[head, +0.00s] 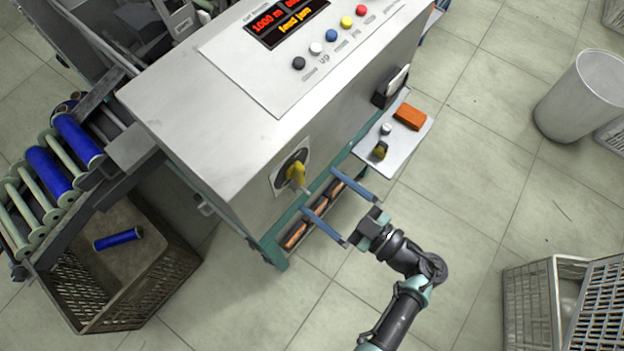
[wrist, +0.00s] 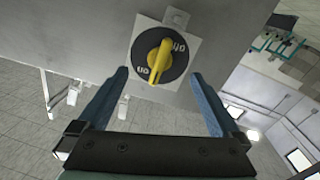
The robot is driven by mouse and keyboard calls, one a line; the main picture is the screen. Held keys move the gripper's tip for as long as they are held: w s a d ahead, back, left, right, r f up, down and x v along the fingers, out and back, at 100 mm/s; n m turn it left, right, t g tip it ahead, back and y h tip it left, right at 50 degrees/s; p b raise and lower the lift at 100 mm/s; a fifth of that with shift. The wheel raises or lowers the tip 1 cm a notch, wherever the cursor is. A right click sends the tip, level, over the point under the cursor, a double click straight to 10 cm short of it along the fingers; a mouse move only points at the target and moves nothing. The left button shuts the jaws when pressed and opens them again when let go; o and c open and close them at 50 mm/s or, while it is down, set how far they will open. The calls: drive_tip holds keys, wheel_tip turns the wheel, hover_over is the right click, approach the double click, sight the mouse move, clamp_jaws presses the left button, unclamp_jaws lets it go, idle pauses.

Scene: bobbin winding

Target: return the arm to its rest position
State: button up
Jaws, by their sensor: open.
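My gripper (head: 340,208) is open, with two blue fingers spread apart and nothing between them. In the head view my arm reaches up from the bottom right, and the fingers point at the side of the grey machine (head: 215,115). In the wrist view the open fingers (wrist: 165,92) frame a yellow rotary switch (wrist: 160,58) on a black round dial with a white plate. The switch also shows in the head view (head: 296,174), beyond the fingertips. I cannot tell exactly how far the fingertips are from the panel.
A small shelf (head: 415,137) with an orange block (head: 410,116) juts from the machine. Blue bobbins (head: 78,139) lie on a rack at left, above a crate (head: 165,285) holding a blue bobbin. A bin (head: 580,100) and crates (head: 545,300) stand at right. Floor between is clear.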

drive_tip(key=v, duration=0.2)
drive_tip(key=shift+s+d, duration=0.25)
drive_tip(key=shift+d, duration=0.05)
idle(0.3)
